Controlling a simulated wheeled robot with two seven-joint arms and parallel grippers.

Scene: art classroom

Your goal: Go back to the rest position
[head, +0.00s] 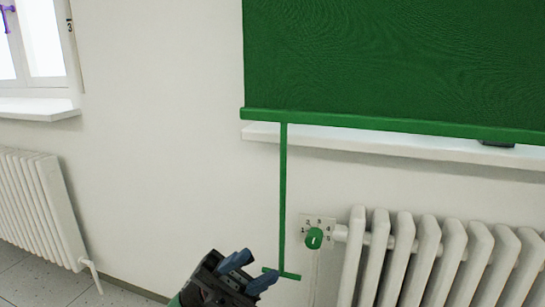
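My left gripper (262,266) comes in at the bottom of the head view. Its two blue-grey fingers are spread apart, with a visible gap and nothing clasped between them. The green pull handle (283,200) hangs straight down from the lower bar of a green roller blind (400,55). Its short crossbar at the bottom is right by my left fingertips. Its left end shows near the gap between them, and I cannot tell whether they touch. My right gripper is out of view.
A white radiator (430,255) with a green valve knob (314,238) stands to the right of the gripper, under a window sill (420,146). Another radiator (38,205) and a window (38,40) are at the left. Bare wall (160,150) lies between.

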